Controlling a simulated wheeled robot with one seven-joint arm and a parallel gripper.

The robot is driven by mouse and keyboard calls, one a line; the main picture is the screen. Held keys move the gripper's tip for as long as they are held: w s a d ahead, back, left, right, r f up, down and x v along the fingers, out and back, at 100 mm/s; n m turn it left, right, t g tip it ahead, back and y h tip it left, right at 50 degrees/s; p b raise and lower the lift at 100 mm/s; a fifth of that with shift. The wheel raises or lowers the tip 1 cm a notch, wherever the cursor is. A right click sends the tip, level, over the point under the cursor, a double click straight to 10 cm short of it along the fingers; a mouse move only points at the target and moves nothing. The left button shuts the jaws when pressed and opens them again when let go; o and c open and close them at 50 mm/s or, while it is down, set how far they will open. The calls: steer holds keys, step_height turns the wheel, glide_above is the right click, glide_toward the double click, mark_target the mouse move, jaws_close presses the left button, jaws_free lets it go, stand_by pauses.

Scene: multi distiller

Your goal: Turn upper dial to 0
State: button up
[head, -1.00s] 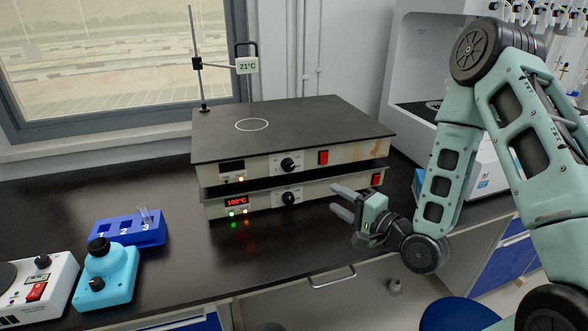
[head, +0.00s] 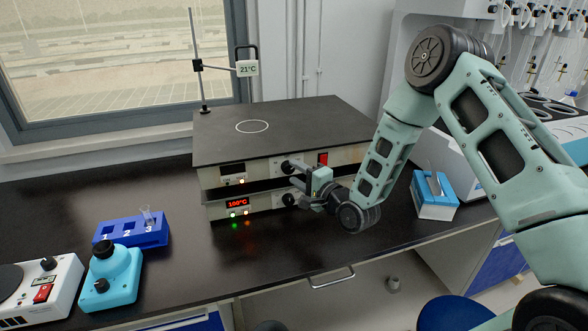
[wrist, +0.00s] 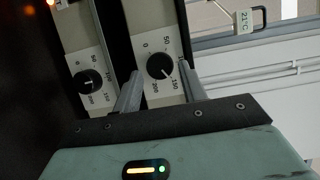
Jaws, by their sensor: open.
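The upper dial (head: 286,167) is a black knob on the front of the upper hotplate. In the wrist view the upper dial (wrist: 160,66) shows on a white scale, with 0 at its upper left; its light mark appears turned away from 0, toward the lower right. My gripper (head: 297,174) is open at the front of the hotplates, close to the upper dial. In the wrist view my gripper (wrist: 161,80) has its two fingers apart, on either side of the upper dial's line; contact cannot be told.
The lower dial (head: 289,200) sits just below, on the lower hotplate with a red 100°C display (head: 237,203). A red switch (head: 323,159) is right of the upper dial. A blue box (head: 434,207) stands right of my wrist.

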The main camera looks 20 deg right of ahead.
steer(key=shift+x, duration=0.85)
steer(key=c, duration=0.7)
